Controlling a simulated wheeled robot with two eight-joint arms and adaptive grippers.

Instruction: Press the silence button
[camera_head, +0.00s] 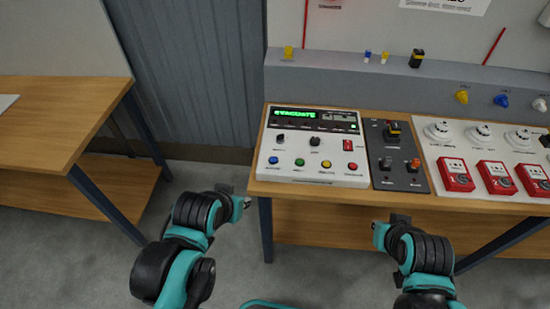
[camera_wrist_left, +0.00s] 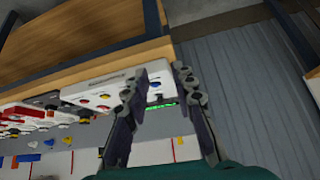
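A white alarm panel (camera_head: 312,147) lies on the bench, with a green lit display (camera_head: 295,114) reading "EVACUATE". Along its near edge are a blue button (camera_head: 273,160), a green button (camera_head: 299,162), a yellow button (camera_head: 327,164) and a red button (camera_head: 353,167). Their labels are too small to read, so I cannot tell which is silence. My left gripper (camera_head: 240,201) is in front of the bench, left of the panel and apart from it. In the left wrist view its fingers (camera_wrist_left: 157,82) are spread and empty. My right gripper (camera_head: 384,228) is before the bench; its fingers are unclear.
A dark switch plate (camera_head: 397,157) adjoins the panel on the right. Beyond it a white board carries several red call points (camera_head: 455,174) and white detectors (camera_head: 480,133). A wooden table (camera_head: 55,105) stands at left, with open floor between it and the bench.

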